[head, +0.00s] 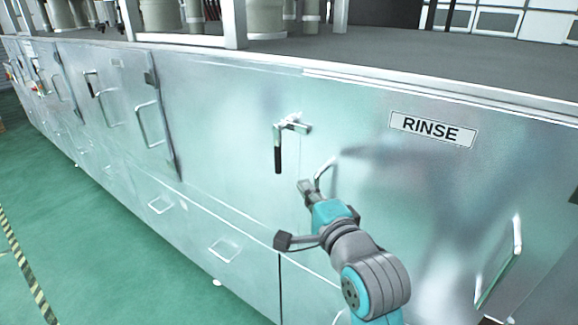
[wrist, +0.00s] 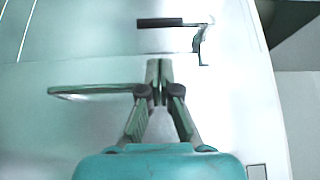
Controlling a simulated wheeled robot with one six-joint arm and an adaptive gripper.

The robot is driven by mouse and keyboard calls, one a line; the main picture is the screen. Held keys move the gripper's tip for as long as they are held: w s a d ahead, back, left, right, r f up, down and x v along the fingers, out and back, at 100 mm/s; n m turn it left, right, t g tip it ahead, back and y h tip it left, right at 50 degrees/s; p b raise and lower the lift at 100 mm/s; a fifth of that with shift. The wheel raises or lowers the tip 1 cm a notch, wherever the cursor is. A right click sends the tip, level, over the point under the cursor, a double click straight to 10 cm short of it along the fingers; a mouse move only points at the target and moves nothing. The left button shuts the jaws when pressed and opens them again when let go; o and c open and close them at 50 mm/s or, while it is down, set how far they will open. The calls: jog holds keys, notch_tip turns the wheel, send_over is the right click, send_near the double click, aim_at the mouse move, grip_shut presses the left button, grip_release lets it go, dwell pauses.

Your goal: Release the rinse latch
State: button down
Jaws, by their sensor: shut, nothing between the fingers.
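The rinse latch (head: 279,150) is a metal lever with a black grip, mounted on the steel panel left of the RINSE label (head: 433,129). Its black grip hangs straight down in the head view. In the wrist view the latch (wrist: 165,22) lies across the top, grip to the left. My gripper (head: 305,187) is shut and empty, below and right of the latch and apart from it. In the wrist view my gripper (wrist: 159,68) shows its fingertips together, with a gap between them and the latch.
Another large handle (head: 516,237) is at right. More doors and handles (head: 148,125) line the panel to the left. Green floor (head: 90,240) is open at left.

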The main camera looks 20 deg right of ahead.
jog(key=w, duration=1)
jog(key=shift+a, duration=0.2)
jog(key=shift+w+a+f, duration=0.25)
jog(key=shift+w+a, duration=0.1)
jog(key=shift+w, duration=0.05)
jog(key=shift+s, duration=0.1)
